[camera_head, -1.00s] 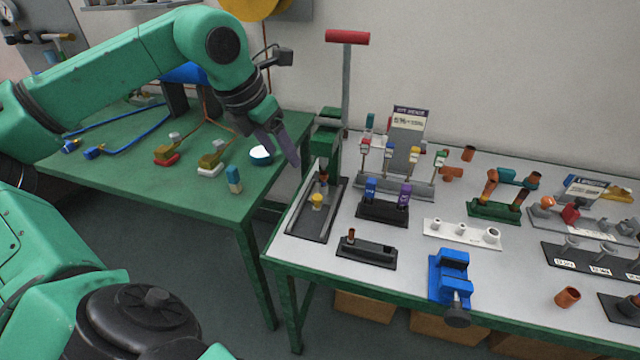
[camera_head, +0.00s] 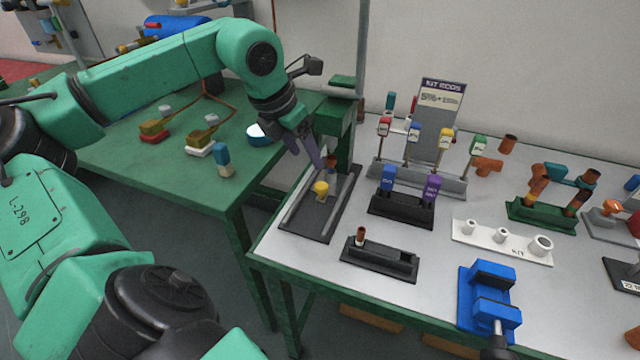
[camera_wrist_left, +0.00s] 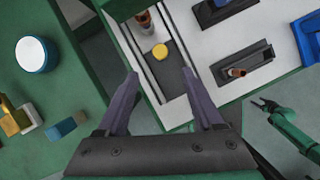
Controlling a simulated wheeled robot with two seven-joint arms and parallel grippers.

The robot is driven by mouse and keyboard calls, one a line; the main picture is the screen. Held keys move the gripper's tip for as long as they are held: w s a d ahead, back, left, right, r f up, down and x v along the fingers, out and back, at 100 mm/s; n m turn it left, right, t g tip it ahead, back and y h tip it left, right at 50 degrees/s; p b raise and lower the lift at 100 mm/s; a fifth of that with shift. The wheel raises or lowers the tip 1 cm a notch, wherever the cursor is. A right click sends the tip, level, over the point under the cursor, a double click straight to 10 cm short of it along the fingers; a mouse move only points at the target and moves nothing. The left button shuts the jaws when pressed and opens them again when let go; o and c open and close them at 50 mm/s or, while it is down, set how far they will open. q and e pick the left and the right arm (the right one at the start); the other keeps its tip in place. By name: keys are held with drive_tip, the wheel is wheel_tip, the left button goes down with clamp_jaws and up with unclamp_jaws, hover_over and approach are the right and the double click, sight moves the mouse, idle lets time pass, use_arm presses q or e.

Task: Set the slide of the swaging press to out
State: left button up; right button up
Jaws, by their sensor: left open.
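The swaging press is a green column (camera_head: 341,135) on a long dark bed (camera_head: 308,232) at the left end of the grey table. A round yellow knob (camera_head: 321,188) sits in the bed's channel, on what looks like the slide. A copper-coloured tube stands behind it, partly hidden. My left gripper (camera_head: 308,158) is open and empty, above and left of the knob. In the left wrist view, the knob (camera_wrist_left: 160,51) lies beyond and between the open left fingertips (camera_wrist_left: 160,78), apart from them. A green arm with a dark gripper (camera_wrist_left: 266,104), likely my right one, shows small at right.
A green bench (camera_head: 225,195) with a white-topped blue cup stands left of the press. Right of the bed are a dark holder (camera_head: 380,261) with a copper tube, a rack of blue and purple pieces (camera_head: 402,210), and a blue vise (camera_head: 487,300). A narrow bare strip separates bed and holder.

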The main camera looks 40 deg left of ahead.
sight(322, 185)
use_arm(q)
drive_tip(key=p+x, duration=0.1)
drive_tip(key=x, duration=1)
drive_tip(key=shift+w+f, duration=0.1)
drive_tip(key=shift+f, duration=0.25)
clamp_jaws()
drive_tip(key=shift+r, duration=0.1)
idle(0.5)
